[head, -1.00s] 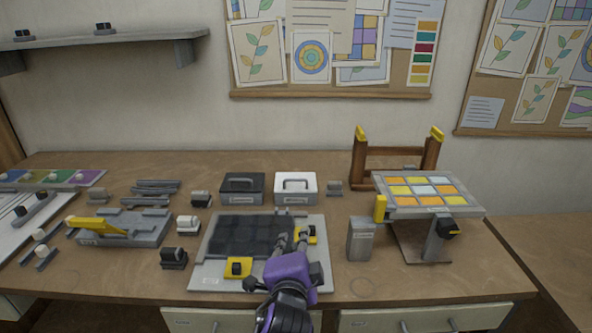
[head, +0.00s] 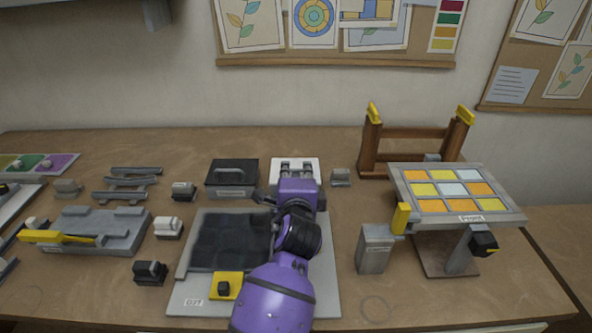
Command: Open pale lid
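The pale lid (head: 276,163) sits on a small box behind the dark work board, to the right of a similar box with a dark lid (head: 232,172). My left gripper (head: 294,170) is over the pale lid, with its two fingers spread apart. I cannot tell whether the fingers touch the handle. The lid looks shut on its box. My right gripper is not in view.
A small grey block (head: 341,177) stands just right of the pale-lidded box. The dark work board (head: 232,242) lies in front, partly under my arm.

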